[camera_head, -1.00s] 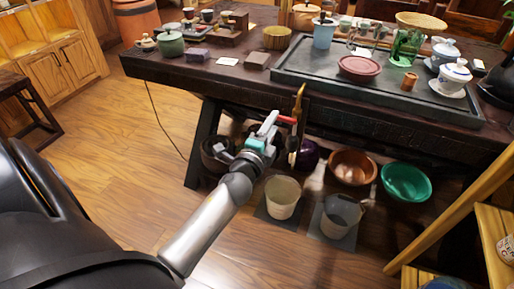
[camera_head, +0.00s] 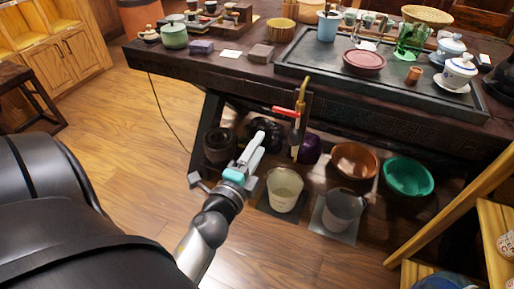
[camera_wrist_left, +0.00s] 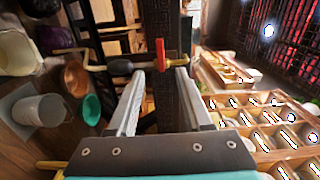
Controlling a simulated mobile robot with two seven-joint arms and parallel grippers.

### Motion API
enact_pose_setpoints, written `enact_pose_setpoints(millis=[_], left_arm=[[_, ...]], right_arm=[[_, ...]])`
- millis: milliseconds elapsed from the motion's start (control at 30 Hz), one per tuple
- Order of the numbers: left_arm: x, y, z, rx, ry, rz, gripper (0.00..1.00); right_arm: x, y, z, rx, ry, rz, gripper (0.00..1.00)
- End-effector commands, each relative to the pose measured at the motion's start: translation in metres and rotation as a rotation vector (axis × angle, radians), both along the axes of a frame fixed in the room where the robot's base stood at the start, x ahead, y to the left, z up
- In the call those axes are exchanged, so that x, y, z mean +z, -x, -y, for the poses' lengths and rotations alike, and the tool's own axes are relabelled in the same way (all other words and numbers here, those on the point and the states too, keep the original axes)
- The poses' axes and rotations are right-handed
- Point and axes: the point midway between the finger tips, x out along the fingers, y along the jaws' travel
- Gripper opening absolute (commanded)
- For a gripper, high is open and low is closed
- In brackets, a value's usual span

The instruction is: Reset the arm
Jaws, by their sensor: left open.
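My left gripper (camera_head: 257,151) is in front of the dark table's front edge, below tabletop height. Its two fingers are apart with nothing between them, as the left wrist view (camera_wrist_left: 160,74) also shows. The tap with a red handle (camera_head: 286,111) and a brass spout (camera_head: 301,93) is at the table's front, just right of and above the fingertips. In the left wrist view, the red handle (camera_wrist_left: 160,52) shows beyond the fingertips. My right gripper is not in view.
The dark table (camera_head: 400,112) carries a tea tray (camera_head: 290,66) and teaware. Below stand a cream bucket (camera_head: 285,190), a grey bucket (camera_head: 343,210), a copper bowl (camera_head: 354,160) and a green bowl (camera_head: 408,177). A wooden shelf (camera_head: 490,235) is at right.

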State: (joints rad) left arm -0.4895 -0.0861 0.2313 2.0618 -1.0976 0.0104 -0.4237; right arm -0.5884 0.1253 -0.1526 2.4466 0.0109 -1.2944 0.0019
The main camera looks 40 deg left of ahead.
Motion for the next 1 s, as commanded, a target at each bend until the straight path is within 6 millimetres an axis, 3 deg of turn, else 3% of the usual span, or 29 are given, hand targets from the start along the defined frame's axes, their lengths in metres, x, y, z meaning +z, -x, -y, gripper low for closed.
enact_pose_setpoints(millis=[367,533,767,867,1000], left_arm=[[0.000,0.000,0.000,0.001,0.001,-0.001,0.50],[0.002,0.001,-0.004,0.042,0.093,0.006,0.50],[-0.012,0.014,-0.005,0.197,0.531,-0.046,0.50],[-0.030,0.025,0.009,0.260,0.748,-0.123,0.50],[-0.056,0.046,0.042,0.332,1.013,-0.281,0.50]], right_arm=[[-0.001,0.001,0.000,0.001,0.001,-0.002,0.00],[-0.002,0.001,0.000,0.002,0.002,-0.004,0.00],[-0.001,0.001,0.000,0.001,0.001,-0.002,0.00],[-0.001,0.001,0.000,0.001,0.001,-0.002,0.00],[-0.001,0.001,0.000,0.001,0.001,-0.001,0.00]])
